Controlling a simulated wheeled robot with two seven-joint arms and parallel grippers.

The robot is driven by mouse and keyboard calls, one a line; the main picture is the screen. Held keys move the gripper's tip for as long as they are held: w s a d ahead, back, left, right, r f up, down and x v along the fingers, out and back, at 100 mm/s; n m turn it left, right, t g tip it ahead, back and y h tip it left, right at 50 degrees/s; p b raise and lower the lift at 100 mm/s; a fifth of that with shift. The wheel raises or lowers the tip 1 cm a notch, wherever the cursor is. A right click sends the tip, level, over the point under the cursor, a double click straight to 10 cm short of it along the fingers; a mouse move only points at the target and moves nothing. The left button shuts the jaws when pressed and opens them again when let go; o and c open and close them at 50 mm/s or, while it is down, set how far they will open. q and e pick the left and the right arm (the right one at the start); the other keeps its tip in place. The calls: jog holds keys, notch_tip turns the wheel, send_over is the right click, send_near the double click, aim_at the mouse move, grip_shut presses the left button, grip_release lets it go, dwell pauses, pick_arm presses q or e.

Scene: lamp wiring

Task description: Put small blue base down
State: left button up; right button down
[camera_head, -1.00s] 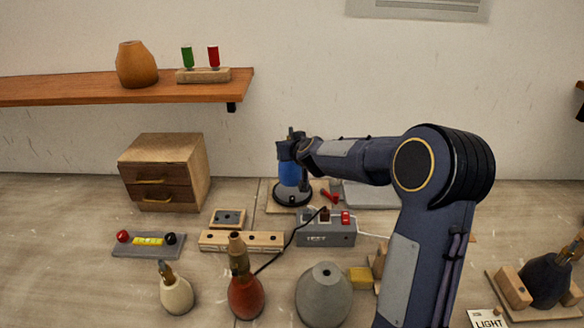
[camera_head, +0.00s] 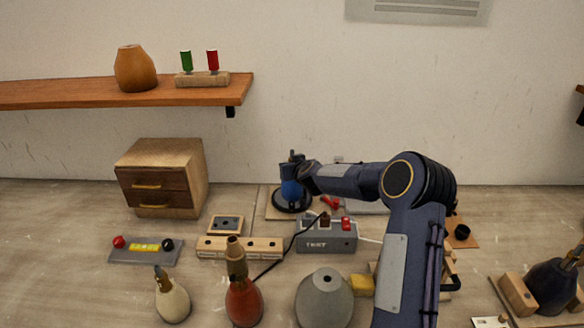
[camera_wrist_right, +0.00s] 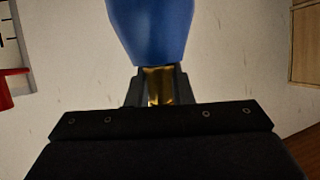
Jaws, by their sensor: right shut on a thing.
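The small blue base (camera_head: 290,191) is upright at the back of the table, over or in a round black holder (camera_head: 293,207) on a wooden board. I cannot tell whether it rests on the holder. My right gripper (camera_head: 291,165) is above it, shut on its neck. In the right wrist view, the blue body (camera_wrist_right: 150,30) and its brass neck (camera_wrist_right: 159,85) show, with the neck between the fingers of my right gripper (camera_wrist_right: 158,82). The underside of the base is hidden. My left gripper is not in view.
A grey TEST box (camera_head: 327,236) with a black cable stands just in front. Grey (camera_head: 324,298), red (camera_head: 244,300) and cream (camera_head: 172,299) lamp bases stand nearer. A drawer box (camera_head: 162,178) is at left. Bare table lies between the drawer box and board.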

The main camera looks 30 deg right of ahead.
jog(key=shift+r, duration=0.1)
jog(key=c, duration=1.7)
grip_release()
jog(key=shift+f, duration=0.25)
jog(key=shift+c, duration=0.2)
jog(key=o, duration=0.5)
jog(key=shift+r, duration=0.1)
jog(key=shift+c, duration=0.2)
